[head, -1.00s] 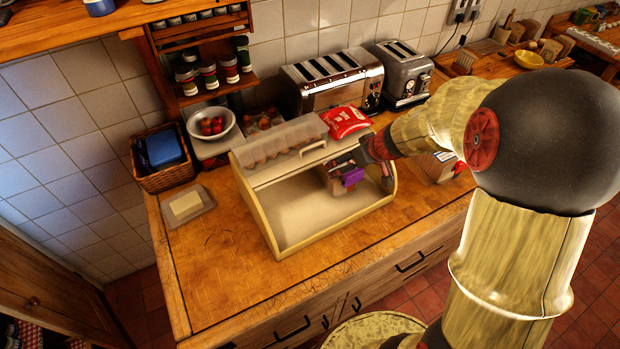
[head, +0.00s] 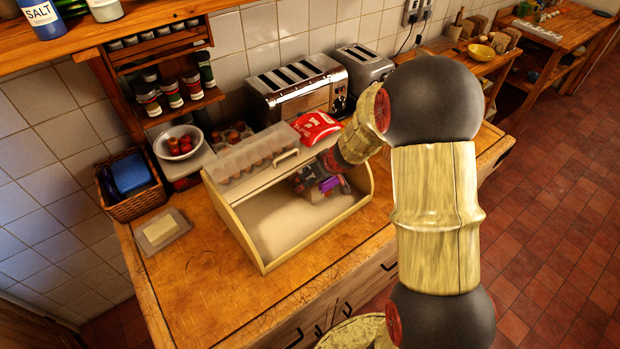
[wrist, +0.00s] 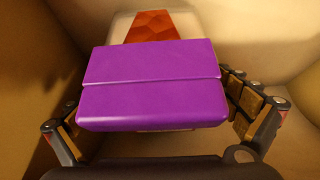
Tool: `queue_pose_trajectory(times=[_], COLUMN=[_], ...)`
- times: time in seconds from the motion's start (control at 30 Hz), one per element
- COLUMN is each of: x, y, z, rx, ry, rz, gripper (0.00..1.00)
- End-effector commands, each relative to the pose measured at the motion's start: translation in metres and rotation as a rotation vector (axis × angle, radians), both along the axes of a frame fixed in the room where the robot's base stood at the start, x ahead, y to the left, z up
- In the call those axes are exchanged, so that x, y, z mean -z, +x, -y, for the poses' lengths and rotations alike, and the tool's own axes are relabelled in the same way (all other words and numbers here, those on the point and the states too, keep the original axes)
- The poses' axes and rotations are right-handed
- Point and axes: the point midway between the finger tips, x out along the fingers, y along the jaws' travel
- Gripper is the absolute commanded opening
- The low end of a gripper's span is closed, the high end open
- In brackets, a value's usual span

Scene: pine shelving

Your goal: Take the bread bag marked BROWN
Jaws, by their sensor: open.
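My gripper (head: 307,181) reaches into the open bread bin (head: 236,237) on the worktop. In the wrist view its fingers stand open, one on each side of a purple block-shaped pack (wrist: 150,85). I cannot tell whether either finger touches it. The pack also shows in the head view (head: 330,184), by the gripper near the bin's right end. Behind it in the wrist view is a pale thing with a red-brown patch (wrist: 150,26), partly hidden by the pack. I can read no BROWN marking on either.
Toasters (head: 297,88) stand behind. A butter dish (head: 161,230) and a basket (head: 132,203) are at left. The bin's left floor is clear.

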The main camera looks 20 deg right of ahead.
Motion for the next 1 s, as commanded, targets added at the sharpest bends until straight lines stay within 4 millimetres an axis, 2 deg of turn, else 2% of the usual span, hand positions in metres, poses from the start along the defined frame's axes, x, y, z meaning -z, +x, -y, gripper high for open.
queue_pose_trajectory(times=[0.27,1.0], x=[0.0011,0.0011], y=[0.0012,0.0011], z=[-0.0001,0.0], rx=[0.0,0.0], ry=[0.0,0.0], rz=[0.001,0.0], gripper=[0.99,0.57])
